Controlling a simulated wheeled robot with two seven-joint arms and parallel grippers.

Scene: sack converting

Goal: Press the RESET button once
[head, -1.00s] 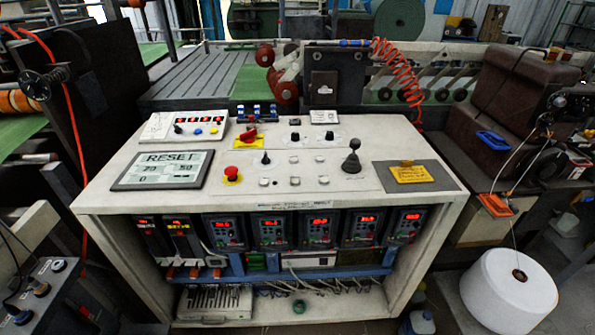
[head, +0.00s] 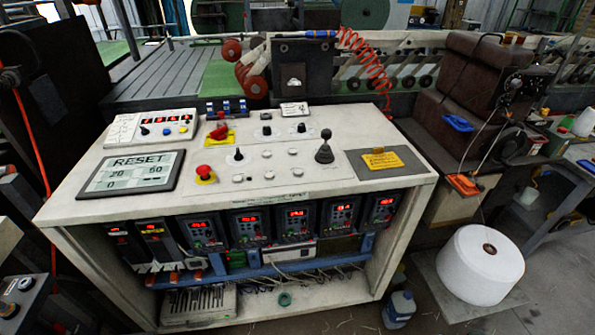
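A tilted display panel (head: 131,172) with a dark frame lies on the left part of the white control console's top (head: 270,202). It reads "RESET" in large letters, with "20", "50" and "0" below. Whether a separate button belongs to it cannot be told. Right of it is a red mushroom button (head: 205,173) on a yellow base. Behind the panel is a white box (head: 152,128) with a red digital readout and black, yellow and blue knobs. Neither of my grippers is in view.
A black joystick (head: 325,150) stands up from the console's right half, beside a yellow label plate (head: 383,160). Several drives with red readouts sit below the top.

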